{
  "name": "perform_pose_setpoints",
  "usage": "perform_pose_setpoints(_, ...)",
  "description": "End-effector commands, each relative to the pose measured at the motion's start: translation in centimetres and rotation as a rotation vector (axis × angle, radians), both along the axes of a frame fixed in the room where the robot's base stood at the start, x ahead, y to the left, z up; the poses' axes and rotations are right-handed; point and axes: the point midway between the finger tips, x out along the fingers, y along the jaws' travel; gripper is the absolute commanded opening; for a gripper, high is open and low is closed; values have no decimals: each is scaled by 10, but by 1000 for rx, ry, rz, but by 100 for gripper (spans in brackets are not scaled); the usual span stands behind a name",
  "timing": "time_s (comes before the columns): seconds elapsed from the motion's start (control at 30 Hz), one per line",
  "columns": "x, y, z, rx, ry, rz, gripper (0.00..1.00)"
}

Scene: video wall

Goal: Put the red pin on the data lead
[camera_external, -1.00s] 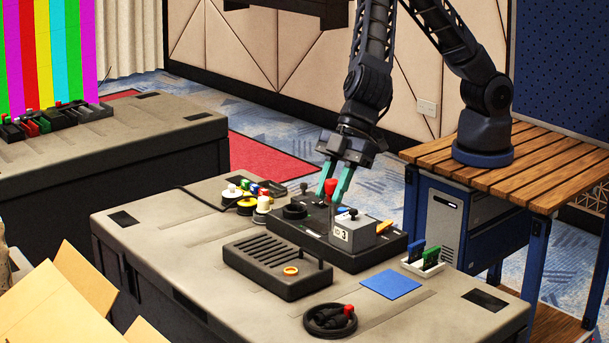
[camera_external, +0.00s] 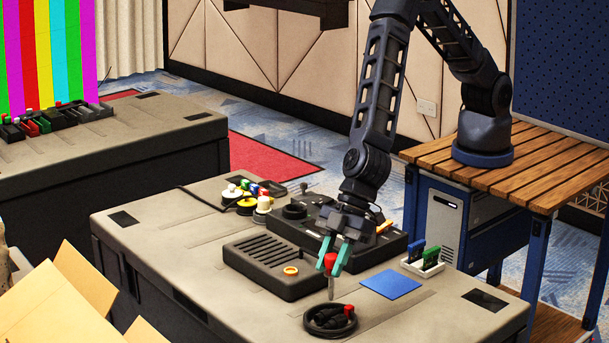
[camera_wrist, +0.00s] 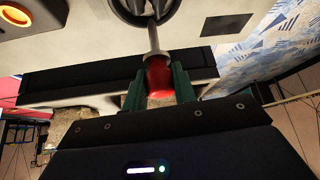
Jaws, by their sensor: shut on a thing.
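My gripper (camera_external: 335,255) is shut on the red pin (camera_external: 330,263), with teal fingers on either side of its red head. Its metal shank points down. In the wrist view the red pin (camera_wrist: 158,75) sits between the fingertips, its shank reaching toward the coiled cable. The data lead (camera_external: 330,319) seems to be this black coil with a red-tipped connector, lying on the case top near the front edge. The pin is above the coil's far side; I cannot tell whether its tip touches the coil. The coil (camera_wrist: 145,8) is partly cut off in the wrist view.
A black slotted box (camera_external: 275,265) with an orange ring stands left of the pin. A black control panel (camera_external: 385,246) is behind my gripper. A blue square (camera_external: 391,284) and a white holder (camera_external: 423,262) with green and blue cards lie to the right.

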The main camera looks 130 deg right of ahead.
Motion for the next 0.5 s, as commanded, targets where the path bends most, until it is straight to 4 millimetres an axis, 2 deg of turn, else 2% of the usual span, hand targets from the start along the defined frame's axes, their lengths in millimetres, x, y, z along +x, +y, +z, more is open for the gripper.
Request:
perform_pose_setpoints(0.3,0,1,-26,-1,1,2,3)
perform_pose_setpoints(0.5,0,-1,-36,-1,0,0,3)
